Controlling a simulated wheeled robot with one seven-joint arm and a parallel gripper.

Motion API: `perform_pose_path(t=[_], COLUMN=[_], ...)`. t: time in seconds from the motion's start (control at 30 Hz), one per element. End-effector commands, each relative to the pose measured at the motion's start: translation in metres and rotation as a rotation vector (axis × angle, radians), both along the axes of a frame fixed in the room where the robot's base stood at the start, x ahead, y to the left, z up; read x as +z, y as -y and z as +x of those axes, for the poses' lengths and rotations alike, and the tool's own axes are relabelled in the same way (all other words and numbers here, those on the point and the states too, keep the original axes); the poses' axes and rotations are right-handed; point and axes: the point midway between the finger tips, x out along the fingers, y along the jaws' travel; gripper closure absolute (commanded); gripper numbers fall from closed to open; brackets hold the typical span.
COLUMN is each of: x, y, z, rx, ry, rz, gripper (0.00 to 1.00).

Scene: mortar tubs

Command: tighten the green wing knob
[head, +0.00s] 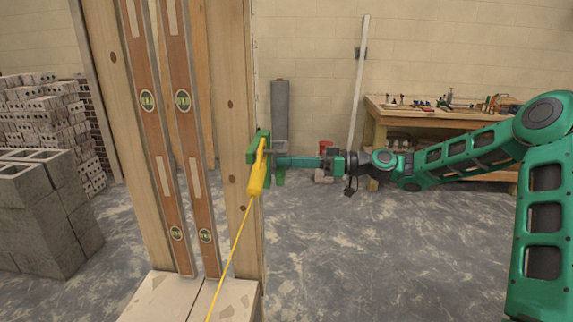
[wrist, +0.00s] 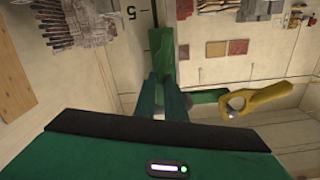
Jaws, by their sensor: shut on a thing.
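A green bracket (head: 252,151) sits on the edge of the wooden post, with a yellow line block (head: 257,172) hung on it. The block also shows at the right in the wrist view (wrist: 262,100). My gripper (head: 278,161) reaches in from the right, its fingers level, and is shut on the green wing knob (head: 280,177) beside the bracket. The knob's lower part shows below the fingers. In the wrist view, both fingers close around a green upright part (wrist: 165,50); the gripped portion is largely hidden. Green on green makes the exact edges hard to tell.
A yellow string (head: 229,260) runs down from the block. Two spirit levels (head: 179,130) lean on the wooden post (head: 230,60). Concrete blocks (head: 40,215) stand left. A workbench (head: 440,115) with tools stands behind my arm. The floor at centre right is clear.

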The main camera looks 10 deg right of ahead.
Motion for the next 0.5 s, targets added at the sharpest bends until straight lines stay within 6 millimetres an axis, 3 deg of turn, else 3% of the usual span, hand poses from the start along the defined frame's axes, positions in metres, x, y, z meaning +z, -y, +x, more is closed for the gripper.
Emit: perform_pose_path(t=[0.5], x=[-0.0053], y=[0.0033], z=[0.0107], rx=[0.000], ry=[-0.478], rz=[0.095], gripper=[1.00])
